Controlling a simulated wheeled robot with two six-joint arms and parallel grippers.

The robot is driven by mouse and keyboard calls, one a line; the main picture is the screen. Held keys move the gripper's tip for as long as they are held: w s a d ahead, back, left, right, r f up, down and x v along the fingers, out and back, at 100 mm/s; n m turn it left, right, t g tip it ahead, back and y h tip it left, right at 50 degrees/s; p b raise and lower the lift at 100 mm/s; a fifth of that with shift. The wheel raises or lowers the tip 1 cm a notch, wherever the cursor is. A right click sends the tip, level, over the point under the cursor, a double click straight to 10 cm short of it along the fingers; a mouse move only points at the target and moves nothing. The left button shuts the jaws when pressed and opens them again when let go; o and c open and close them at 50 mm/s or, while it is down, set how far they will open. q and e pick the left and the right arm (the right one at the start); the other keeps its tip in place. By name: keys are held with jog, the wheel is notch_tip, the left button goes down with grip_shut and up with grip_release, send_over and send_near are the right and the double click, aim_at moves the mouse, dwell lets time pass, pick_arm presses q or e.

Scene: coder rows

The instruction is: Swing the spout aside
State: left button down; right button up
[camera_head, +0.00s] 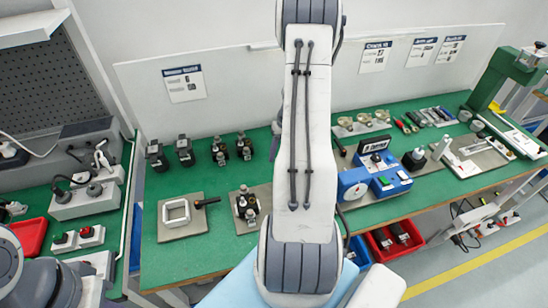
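I cannot make out a spout for certain in the head view. A grey unit with a curved dark hose and round knobs (88,198) stands on the left bench. A blue and white device (375,180) with a round dial stands on the main bench, right of my raised arm. My arm fills the middle of the picture and runs out past the top edge, hiding part of the bench and wall behind it. Other grey and white arm links of mine show at the lower left. Neither gripper shows, and nothing is seen touching the bench objects.
The green main bench (215,255) carries a plate with a white square frame (176,213), dark fittings (247,207) and hand tools (430,117). A green press (507,75) stands far right. Red bins (394,241) sit below the front edge. The bench's front left is bare.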

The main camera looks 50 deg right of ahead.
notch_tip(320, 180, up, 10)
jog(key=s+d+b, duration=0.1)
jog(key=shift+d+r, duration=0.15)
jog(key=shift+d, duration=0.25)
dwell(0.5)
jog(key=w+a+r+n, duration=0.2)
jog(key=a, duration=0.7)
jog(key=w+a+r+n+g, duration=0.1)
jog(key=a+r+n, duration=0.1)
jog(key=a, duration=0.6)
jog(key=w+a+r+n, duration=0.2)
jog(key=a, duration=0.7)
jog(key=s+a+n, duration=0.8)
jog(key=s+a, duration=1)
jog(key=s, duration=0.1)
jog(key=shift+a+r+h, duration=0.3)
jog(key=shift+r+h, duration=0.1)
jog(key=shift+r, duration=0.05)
